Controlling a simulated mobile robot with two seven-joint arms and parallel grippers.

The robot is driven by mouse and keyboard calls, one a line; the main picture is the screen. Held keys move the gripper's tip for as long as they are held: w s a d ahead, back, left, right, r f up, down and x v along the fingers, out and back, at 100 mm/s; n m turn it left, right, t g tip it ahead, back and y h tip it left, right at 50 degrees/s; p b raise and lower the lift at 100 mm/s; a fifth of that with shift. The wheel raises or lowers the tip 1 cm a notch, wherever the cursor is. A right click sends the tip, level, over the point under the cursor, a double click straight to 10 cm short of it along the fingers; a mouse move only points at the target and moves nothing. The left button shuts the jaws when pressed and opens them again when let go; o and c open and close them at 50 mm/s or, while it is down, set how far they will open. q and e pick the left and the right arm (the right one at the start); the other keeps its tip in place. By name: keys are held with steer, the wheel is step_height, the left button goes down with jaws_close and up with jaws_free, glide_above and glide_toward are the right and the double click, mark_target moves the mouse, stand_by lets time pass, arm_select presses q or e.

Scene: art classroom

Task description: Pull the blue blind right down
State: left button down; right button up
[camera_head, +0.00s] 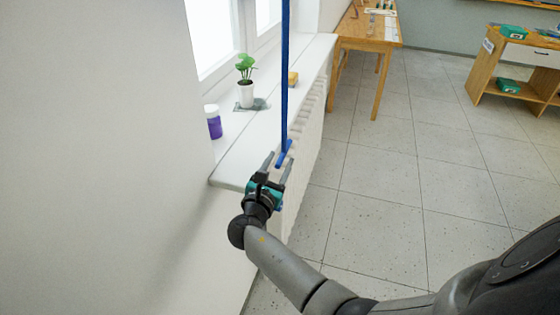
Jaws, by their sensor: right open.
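The blue blind (285,75) shows almost edge-on in the head view, as a narrow vertical strip. It runs from the top of the picture down to just above the outer edge of the windowsill. A blue bar (287,146) is at its lower end. My right gripper (279,161) is open at this lower end, with its fingers pointing away from me. The bar appears between or just beyond the fingertips; I cannot tell if they touch it. My left gripper is not in view.
The white windowsill (234,150) holds a potted plant (246,88), a purple jar (213,122) and a small yellowish block (293,78). A wooden table (370,33) and a wooden shelf unit (530,62) stand farther back. The tiled floor (400,170) between is clear.

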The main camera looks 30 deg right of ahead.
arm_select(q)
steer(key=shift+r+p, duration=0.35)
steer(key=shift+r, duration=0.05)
arm_select(e)
steer(key=v, duration=1.4)
steer(key=shift+s, duration=0.25)
steer(key=shift+a, duration=0.15)
